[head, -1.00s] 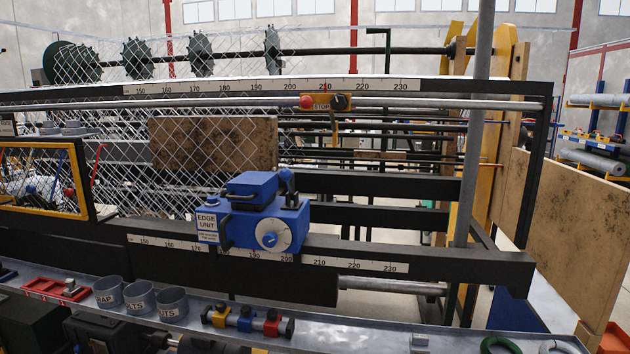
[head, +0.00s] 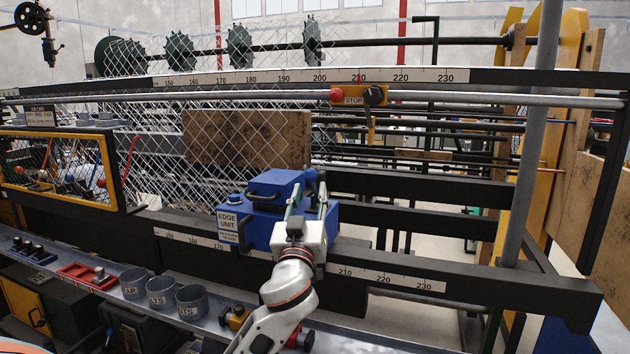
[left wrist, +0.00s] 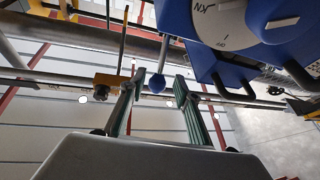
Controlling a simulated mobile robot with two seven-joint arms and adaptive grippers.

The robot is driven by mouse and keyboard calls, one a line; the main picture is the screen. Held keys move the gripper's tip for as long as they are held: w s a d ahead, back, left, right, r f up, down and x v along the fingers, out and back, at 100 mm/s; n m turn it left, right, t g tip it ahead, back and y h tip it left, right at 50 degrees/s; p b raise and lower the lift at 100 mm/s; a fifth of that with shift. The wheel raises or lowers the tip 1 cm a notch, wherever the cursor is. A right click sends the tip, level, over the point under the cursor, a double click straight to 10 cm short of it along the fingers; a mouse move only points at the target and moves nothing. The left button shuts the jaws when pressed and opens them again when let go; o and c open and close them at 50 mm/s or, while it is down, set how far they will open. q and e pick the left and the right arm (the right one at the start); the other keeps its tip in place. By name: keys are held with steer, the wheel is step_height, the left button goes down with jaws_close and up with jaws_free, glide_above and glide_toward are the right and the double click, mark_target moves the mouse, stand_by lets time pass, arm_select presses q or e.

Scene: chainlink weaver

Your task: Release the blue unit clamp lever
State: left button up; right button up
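The blue edge unit (head: 262,188) sits on the lower black rail at mid-picture, with its white "EDGE UNIT" label (head: 228,223) at its left. In the left wrist view its blue body (left wrist: 215,68) and white dial (left wrist: 215,20) fill the upper right. A thin lever with a blue ball knob (left wrist: 156,84) shows there, between the finger tips and apparently apart from both. My left gripper (head: 308,192) is open in front of the unit's right side and covers the dial in the head view. Its two fingers (left wrist: 155,92) stand apart. My right gripper is not in view.
A scale rail (head: 395,281) runs below the unit. Above hangs a yellow STOP box (head: 357,95). Wire mesh (head: 150,90) and a brown board (head: 215,140) stand behind. Grey cups (head: 192,301) and a red tray (head: 87,274) sit on the front shelf. A grey post (head: 531,130) stands right.

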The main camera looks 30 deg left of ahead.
mark_target(312, 183)
arm_select(q)
steer(key=shift+h, duration=0.3)
steer(key=shift+p+x, duration=0.3)
steer(key=shift+x, duration=2.25)
steer(key=shift+f, duration=0.1)
jaws_close()
